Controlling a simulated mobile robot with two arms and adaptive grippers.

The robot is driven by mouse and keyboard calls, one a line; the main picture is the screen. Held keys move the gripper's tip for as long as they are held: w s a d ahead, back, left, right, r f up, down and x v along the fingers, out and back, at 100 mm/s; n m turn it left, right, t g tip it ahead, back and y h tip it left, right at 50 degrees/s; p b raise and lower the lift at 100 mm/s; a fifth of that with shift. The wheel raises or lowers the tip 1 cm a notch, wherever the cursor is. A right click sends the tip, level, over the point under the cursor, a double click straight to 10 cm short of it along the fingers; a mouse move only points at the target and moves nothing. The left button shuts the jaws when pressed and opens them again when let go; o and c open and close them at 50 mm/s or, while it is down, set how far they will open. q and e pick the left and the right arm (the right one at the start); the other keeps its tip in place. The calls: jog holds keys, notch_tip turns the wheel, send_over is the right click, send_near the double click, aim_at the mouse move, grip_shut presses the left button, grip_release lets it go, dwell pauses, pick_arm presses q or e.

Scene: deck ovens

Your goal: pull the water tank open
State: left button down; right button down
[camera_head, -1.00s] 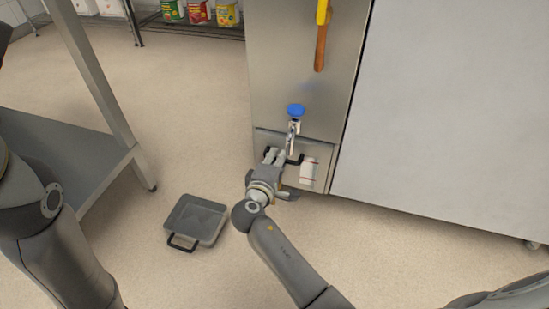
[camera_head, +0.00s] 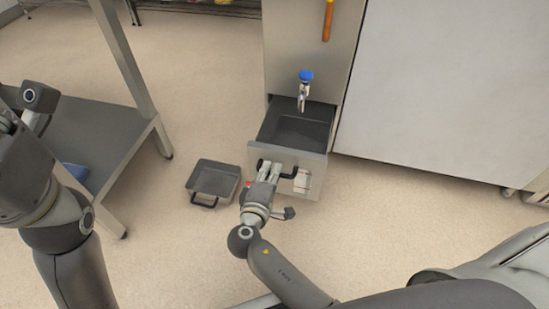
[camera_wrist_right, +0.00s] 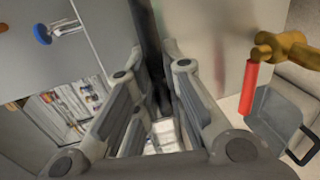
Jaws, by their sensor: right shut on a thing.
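The water tank (camera_head: 298,131) is a metal drawer low in the steel cabinet. It is pulled out, and its dark inside shows from above in the head view. Its front panel (camera_head: 313,160) has a dark handle (camera_head: 288,174) and a white label. My right gripper (camera_head: 270,167) is shut on the handle at the left part of the panel.
A tap with a blue knob (camera_head: 306,75) is above the drawer. A grey pan (camera_head: 214,178) lies on the floor left of the drawer. A grey table (camera_head: 100,135) stands further left. A red-handled valve (camera_wrist_right: 249,88) shows in the right wrist view.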

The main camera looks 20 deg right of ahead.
jog(key=shift+s+a, duration=0.25)
jog(key=shift+s, duration=0.15)
jog(key=c, duration=1.5)
grip_release()
jog(key=shift+s, duration=0.1)
jog(key=v, duration=0.7)
jog(key=shift+a, duration=0.15)
